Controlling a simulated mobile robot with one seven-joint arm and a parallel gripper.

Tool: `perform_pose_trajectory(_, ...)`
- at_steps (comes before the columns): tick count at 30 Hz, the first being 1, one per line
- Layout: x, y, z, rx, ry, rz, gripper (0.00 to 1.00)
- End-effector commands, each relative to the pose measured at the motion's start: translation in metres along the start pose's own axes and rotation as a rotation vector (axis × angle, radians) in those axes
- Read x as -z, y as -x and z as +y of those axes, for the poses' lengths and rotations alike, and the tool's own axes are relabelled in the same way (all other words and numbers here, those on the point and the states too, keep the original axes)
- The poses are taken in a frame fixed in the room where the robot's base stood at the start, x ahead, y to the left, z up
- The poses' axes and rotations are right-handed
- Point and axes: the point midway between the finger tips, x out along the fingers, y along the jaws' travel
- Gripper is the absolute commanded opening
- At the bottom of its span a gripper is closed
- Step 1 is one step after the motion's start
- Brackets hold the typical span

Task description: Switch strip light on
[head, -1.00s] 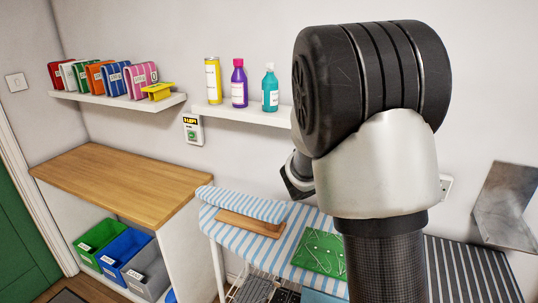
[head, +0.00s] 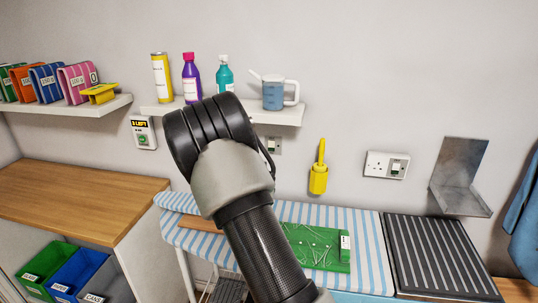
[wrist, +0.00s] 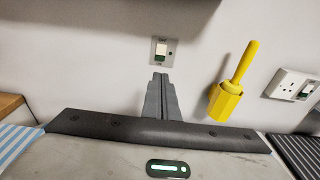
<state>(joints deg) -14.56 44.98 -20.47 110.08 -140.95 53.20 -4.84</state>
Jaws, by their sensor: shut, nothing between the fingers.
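Small print above and below the rocker is too blurred to read surely. The same plate (head: 274,145) shows in the head view just under the shelf, right of my arm. My gripper (wrist: 159,78) is shut and empty, its fingertips just below the plate in the wrist picture. I cannot tell whether they touch the wall. In the head view my arm hides most of the gripper. No strip light shows.
A wall shelf (head: 290,116) with bottles and a jug (head: 280,92) is above. A yellow holder (head: 318,180) and a socket (head: 385,165) are to the right. Below are a striped ironing board (head: 370,245) and a green board (head: 318,249). A metal bracket (head: 460,180) juts out farther right.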

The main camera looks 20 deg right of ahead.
Motion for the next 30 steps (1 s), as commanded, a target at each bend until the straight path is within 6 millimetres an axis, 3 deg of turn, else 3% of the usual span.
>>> perform_pose_trajectory(18, 0.0, -0.115, -0.002, 0.002, 0.001, -0.001, 0.0)
perform_pose_trajectory(24, 0.0, -0.132, -0.001, 0.001, -0.001, 0.0, 0.0)
perform_pose_trajectory(30, 0.0, -0.135, -0.001, 0.001, -0.001, 0.0, 0.0)
